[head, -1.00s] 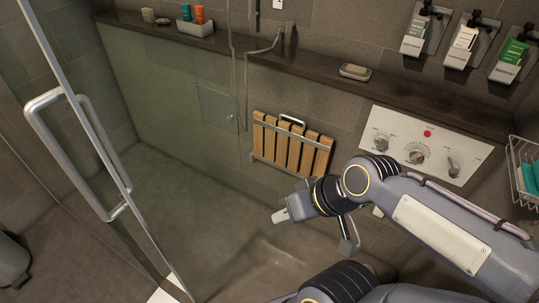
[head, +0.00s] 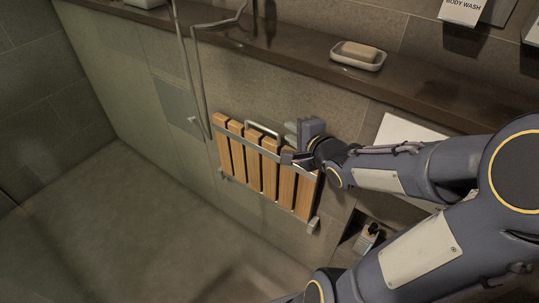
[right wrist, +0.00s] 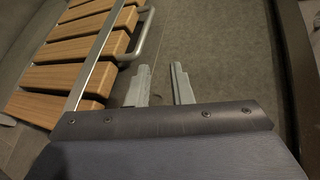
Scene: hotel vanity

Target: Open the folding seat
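The folding seat (head: 262,168) is folded flat and upright against the shower wall, with wooden slats on a metal frame. A metal handle bar (head: 263,130) stands out at its top edge. My right gripper (head: 290,157) is at the upper right part of the seat, to the right of the handle. In the right wrist view the seat's slats (right wrist: 75,50) fill the left side, and the handle (right wrist: 147,35) lies just left of the fingers. The right gripper (right wrist: 163,82) has its two fingers apart with nothing between them. My left gripper is not in view.
A dark ledge (head: 290,47) runs along the wall above the seat, carrying a soap dish (head: 357,56). A shower hose (head: 185,70) hangs left of the seat. A small bottle (head: 367,238) stands in a niche at the lower right. The floor before the seat is clear.

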